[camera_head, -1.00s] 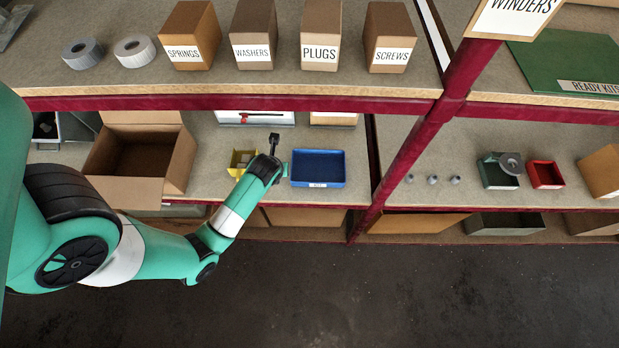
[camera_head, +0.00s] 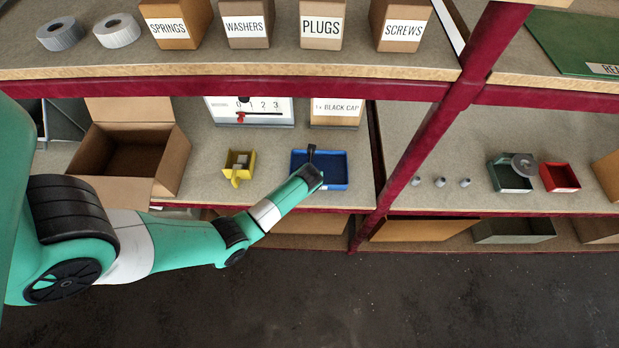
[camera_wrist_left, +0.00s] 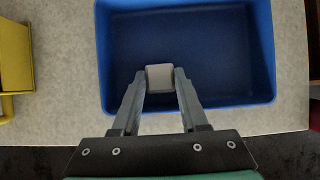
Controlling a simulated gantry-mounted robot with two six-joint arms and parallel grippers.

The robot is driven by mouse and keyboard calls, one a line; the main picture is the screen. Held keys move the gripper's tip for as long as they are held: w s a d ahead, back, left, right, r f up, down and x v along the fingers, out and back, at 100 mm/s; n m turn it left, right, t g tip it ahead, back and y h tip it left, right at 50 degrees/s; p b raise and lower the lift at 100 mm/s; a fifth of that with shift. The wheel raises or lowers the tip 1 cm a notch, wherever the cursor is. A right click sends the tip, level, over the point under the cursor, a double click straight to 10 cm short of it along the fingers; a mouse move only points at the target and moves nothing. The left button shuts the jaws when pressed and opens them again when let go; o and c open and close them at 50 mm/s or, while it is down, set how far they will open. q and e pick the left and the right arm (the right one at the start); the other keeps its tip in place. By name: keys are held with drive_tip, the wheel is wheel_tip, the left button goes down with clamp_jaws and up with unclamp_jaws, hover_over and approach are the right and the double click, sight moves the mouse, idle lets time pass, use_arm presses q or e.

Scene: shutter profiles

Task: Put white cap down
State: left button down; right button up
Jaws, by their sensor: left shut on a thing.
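The white cap (camera_wrist_left: 160,77) shows in the left wrist view as a pale block between my left fingertips. My left gripper (camera_wrist_left: 160,84) is shut on it, over the near part of the blue tray (camera_wrist_left: 255,98). I cannot tell how high the cap is above the tray floor. In the head view my left gripper (camera_head: 311,152) is over the blue tray (camera_head: 340,184), and the cap is hidden there. The rest of the blue tray looks empty. My right gripper is not in view.
A yellow bin (camera_head: 229,172) with pale pieces stands left of the tray, an open cardboard box (camera_head: 178,160) further left. A white panel with a red pointer (camera_head: 275,115) and a BLACK CAP card (camera_head: 336,108) stand behind. A red post (camera_head: 440,120) rises to the right.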

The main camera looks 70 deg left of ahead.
use_arm(q)
drive_tip(key=shift+r, duration=0.1)
drive_tip(key=shift+c, duration=2.2)
unclamp_jaws()
drive_tip(key=p+v, duration=0.5)
drive_tip(key=v, duration=0.7)
drive_tip(key=shift+w+r, duration=0.1)
